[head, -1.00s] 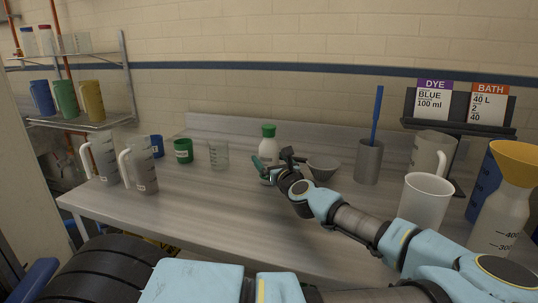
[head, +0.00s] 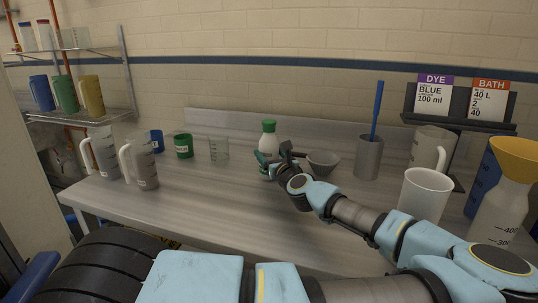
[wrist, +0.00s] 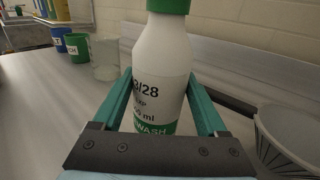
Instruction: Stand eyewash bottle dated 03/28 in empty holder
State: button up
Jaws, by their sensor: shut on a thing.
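The white eyewash bottle (head: 268,150) with a green cap stands upright at the middle of the bench. In the wrist view the bottle (wrist: 160,75) shows part of a date ending in "/28" and a green band. My gripper (head: 268,163) is shut on the bottle's body, with one finger on each side (wrist: 159,105). Its base is hidden by my gripper, so I cannot tell whether it touches the bench. I cannot make out an empty holder in these views.
Left of the bottle are a clear beaker (head: 219,149), a green cup (head: 183,146), a blue cup (head: 156,141) and clear jugs (head: 141,162). A grey bowl (head: 323,164) and a steel pot with a blue rod (head: 368,158) stand at right.

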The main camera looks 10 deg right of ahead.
grip_shut()
jog(key=shift+r, duration=0.15)
